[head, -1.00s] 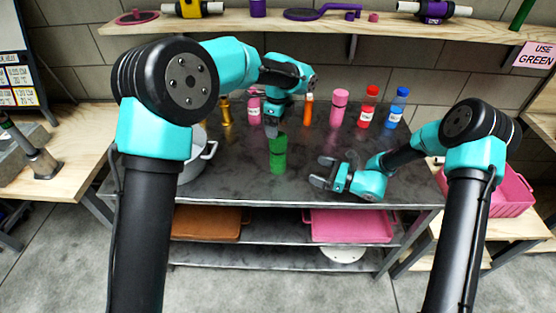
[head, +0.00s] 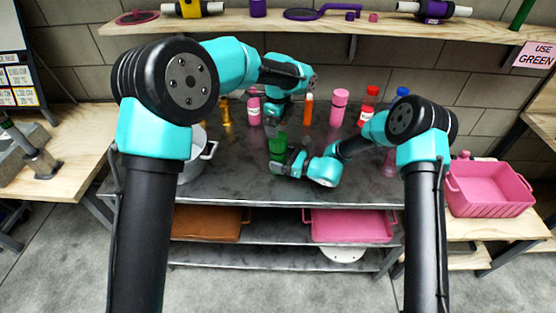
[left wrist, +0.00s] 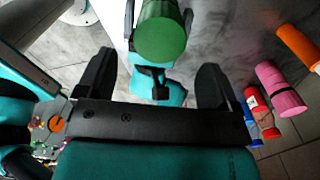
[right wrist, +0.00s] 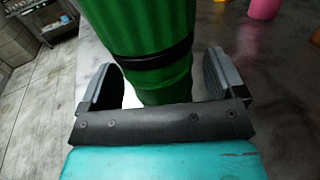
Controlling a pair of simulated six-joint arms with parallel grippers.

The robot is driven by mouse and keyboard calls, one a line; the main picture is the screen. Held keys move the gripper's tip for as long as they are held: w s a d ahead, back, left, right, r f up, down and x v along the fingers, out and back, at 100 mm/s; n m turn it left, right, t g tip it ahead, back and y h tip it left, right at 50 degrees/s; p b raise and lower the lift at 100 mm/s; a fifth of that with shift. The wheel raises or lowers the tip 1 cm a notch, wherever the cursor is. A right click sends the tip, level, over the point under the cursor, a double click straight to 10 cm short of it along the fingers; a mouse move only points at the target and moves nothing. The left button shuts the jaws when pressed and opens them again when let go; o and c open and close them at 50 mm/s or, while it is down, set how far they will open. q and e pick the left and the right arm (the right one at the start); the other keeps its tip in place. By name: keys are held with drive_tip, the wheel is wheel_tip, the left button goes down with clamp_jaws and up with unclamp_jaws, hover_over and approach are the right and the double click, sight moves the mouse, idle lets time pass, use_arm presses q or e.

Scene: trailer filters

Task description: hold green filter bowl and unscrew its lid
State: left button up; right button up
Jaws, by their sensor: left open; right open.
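The green filter bowl (head: 277,152) stands upright on the dark metal table. In the right wrist view its lid (right wrist: 150,22) is ribbed and green, with a black band below it and the smooth bowl (right wrist: 165,85) under that. My right gripper (head: 286,166) is open at the bowl, with a finger on each side; I cannot tell whether they touch it. My left gripper (head: 272,124) is open above the lid. In the left wrist view the green lid (left wrist: 160,38) lies ahead of the open fingers, toward the top of the picture.
Behind stand a pink bottle (head: 339,106), an orange tube (head: 308,108), a red-capped bottle (head: 367,117) and a brass-coloured item (head: 225,112). A white pot (head: 199,160) is at the left. A pink bin (head: 490,187) is at the right. The table front is clear.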

sight(278, 142)
drive_tip(key=shift+w+a, duration=0.25)
drive_tip(key=shift+a, duration=0.25)
drive_tip(key=c, duration=1.6)
use_arm(q)
drive_tip(key=shift+m, duration=2.2)
use_arm(e)
clamp_jaws()
use_arm(q)
drive_tip(key=shift+f, duration=4)
